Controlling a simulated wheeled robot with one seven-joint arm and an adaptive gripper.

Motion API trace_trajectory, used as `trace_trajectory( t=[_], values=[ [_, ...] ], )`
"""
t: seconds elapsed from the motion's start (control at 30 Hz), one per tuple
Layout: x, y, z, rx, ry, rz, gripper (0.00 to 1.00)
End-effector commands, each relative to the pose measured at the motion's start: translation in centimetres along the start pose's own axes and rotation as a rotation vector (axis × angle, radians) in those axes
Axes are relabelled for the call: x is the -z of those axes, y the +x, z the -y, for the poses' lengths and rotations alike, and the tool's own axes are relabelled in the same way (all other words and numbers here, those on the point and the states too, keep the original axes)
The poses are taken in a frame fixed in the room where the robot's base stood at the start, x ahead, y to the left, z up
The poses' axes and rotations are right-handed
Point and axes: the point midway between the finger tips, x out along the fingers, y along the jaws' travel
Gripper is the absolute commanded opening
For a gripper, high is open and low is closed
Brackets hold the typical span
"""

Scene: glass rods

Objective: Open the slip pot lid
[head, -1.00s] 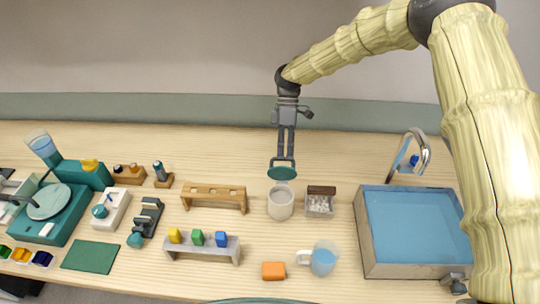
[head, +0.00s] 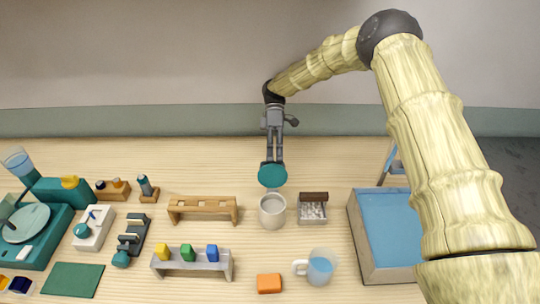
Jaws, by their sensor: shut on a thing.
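The slip pot (head: 272,212) is a pale round pot near the middle of the bench, and its mouth shows open from above. Its teal round lid (head: 272,176) stands tilted up at the pot's back side. My gripper (head: 273,160) reaches down from behind the pot, with its fingers shut at the lid's upper edge. The contact between fingertips and lid is small in view. The inside of the pot looks pale grey.
A small open box of white pieces (head: 312,212) stands close right of the pot. A wooden rack (head: 203,208) is to its left. In front are a mug of blue liquid (head: 319,268) and an orange block (head: 268,283). A blue-filled basin (head: 390,225) stands at right.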

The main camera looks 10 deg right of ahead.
Motion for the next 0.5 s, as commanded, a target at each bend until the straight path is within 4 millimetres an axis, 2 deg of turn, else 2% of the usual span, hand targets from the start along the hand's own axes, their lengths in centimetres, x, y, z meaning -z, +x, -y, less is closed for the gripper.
trace_trajectory(
  t=[0.03, 0.2, 0.23, 0.33, 0.5],
  values=[
    [-0.09, 2.46, -1.29, 0.026, 0.004, 0.011, 0.0],
    [-0.04, 2.46, -1.28, 0.026, 0.004, 0.012, 0.0],
    [-0.03, 2.46, -1.28, 0.026, 0.004, 0.012, 0.13],
    [0.02, 2.44, -1.26, 0.026, 0.003, 0.013, 0.31],
    [-0.19, 2.18, -1.09, 0.025, 0.004, 0.011, 0.33]
  ],
)
